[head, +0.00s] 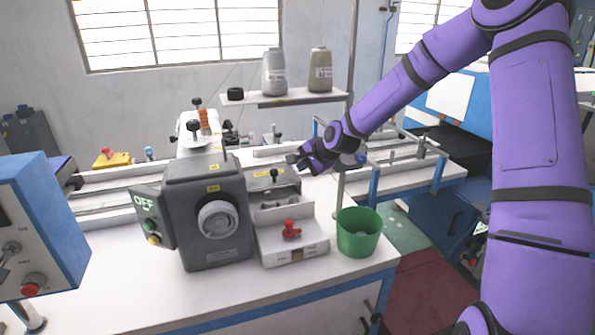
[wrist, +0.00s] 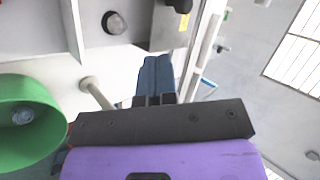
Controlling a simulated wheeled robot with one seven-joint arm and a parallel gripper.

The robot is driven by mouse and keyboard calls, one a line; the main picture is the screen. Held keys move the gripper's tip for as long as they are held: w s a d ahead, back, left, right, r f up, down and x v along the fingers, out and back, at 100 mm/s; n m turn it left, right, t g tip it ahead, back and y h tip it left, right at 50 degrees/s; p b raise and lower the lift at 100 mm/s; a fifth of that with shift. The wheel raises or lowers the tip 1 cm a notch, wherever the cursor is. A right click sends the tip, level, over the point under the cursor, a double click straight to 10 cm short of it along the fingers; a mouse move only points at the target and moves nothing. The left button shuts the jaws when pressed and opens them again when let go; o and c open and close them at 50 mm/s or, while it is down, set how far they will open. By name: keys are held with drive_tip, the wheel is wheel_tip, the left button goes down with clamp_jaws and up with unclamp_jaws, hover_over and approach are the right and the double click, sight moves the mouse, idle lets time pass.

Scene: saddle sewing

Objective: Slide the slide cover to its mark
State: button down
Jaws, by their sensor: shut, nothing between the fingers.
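A white sewing machine bed (head: 296,248) with a red knob (head: 291,230) stands right of the dark grey machine head. A grey cover piece (head: 270,183) with a yellow label and a black knob sits behind it. I cannot tell for sure which part is the slide cover, and no mark can be made out. My gripper (head: 293,158) is just above and behind the grey piece, apparently not touching it. In the wrist view my gripper (wrist: 155,76) is shut and empty, its blue-grey fingers together, with pale machine surfaces beyond.
A green cup (head: 359,233) stands at the table's right edge; it also shows in the wrist view (wrist: 28,110). The grey machine head (head: 209,220) with a dial is on the left. Thread cones (head: 275,72) stand on a rack behind. The white tabletop (head: 190,300) is clear in front.

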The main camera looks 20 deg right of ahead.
drive_tip(key=shift+v, duration=0.8)
drive_tip(key=s+r+n+g+h, duration=0.1)
drive_tip(key=s+r+n+h, duration=0.25)
drive_tip(key=s+r, duration=0.6)
drive_tip(key=s+r+n+g+h, duration=0.2)
drive_tip(key=s+r+n, duration=0.4)
drive_tip(key=s, duration=0.7)
drive_tip(key=s+d+r+n, duration=0.1)
drive_tip(key=s+r, duration=0.1)
drive_tip(key=s, duration=0.7)
drive_tip(key=s+d+r+n+y, duration=0.1)
drive_tip(key=s+r+n, duration=0.1)
drive_tip(key=s, duration=0.8)
drive_tip(key=shift+d+r, duration=0.3)
drive_tip(key=shift+r, duration=0.45)
